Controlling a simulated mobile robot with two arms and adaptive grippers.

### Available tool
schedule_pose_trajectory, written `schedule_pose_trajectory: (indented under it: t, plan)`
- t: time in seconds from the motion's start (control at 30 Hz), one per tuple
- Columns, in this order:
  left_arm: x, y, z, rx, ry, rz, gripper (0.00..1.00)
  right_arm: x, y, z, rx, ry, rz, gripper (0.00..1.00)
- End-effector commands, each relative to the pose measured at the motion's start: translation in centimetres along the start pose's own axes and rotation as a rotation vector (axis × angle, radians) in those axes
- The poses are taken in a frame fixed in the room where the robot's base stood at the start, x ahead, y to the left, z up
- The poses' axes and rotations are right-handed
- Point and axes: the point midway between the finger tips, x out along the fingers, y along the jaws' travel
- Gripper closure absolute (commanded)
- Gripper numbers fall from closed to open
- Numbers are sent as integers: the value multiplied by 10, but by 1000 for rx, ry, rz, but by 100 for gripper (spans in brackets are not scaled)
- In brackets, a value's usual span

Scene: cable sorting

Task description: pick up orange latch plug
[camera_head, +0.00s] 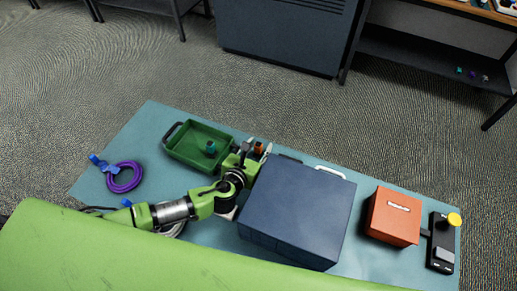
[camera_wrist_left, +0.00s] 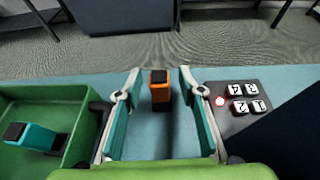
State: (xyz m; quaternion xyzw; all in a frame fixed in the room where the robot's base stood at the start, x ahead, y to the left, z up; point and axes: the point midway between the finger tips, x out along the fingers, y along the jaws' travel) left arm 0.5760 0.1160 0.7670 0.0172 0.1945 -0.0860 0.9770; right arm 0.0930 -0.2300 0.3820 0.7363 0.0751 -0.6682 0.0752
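The orange latch plug (camera_wrist_left: 159,92) stands upright on the teal table mat, orange with a black top. In the left wrist view it is between the fingertips of my left gripper (camera_wrist_left: 160,80), with visible gaps on both sides. In the head view the plug (camera_head: 259,149) is a small orange and dark shape between the fingers of my left gripper (camera_head: 257,147). That gripper is open and empty. My right gripper is in neither view.
A green tray (camera_head: 185,157) holding a teal plug (camera_head: 211,148) is left of my gripper. A large dark blue box (camera_head: 298,208) is close on the right, and a keypad (camera_wrist_left: 236,120) with a red light lies beside the right finger. A purple cable coil (camera_head: 123,187) lies far left.

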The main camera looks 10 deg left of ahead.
Motion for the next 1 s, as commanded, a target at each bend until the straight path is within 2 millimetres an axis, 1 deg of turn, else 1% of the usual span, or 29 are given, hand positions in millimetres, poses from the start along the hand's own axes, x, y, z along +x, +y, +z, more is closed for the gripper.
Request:
schedule_pose_trajectory:
  t: [0.23,0.27,0.3,0.37,0.4,0.77,0.87,1.0]
  plan:
    - [1,0,0,0,1,0,64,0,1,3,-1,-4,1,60]
    - [1,0,0,0,1,0,72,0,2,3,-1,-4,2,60]
    - [1,0,0,0,1,0,82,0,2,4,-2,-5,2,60]
    - [1,0,0,0,1,0,98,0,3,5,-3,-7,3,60]
    - [1,0,0,0,1,0,100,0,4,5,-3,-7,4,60]
    - [1,0,0,0,0,0,100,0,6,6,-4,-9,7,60]
    - [0,0,4,0,-1,0,100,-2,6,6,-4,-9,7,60]
    - [-6,1,17,-1,-2,1,100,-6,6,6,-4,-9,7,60]
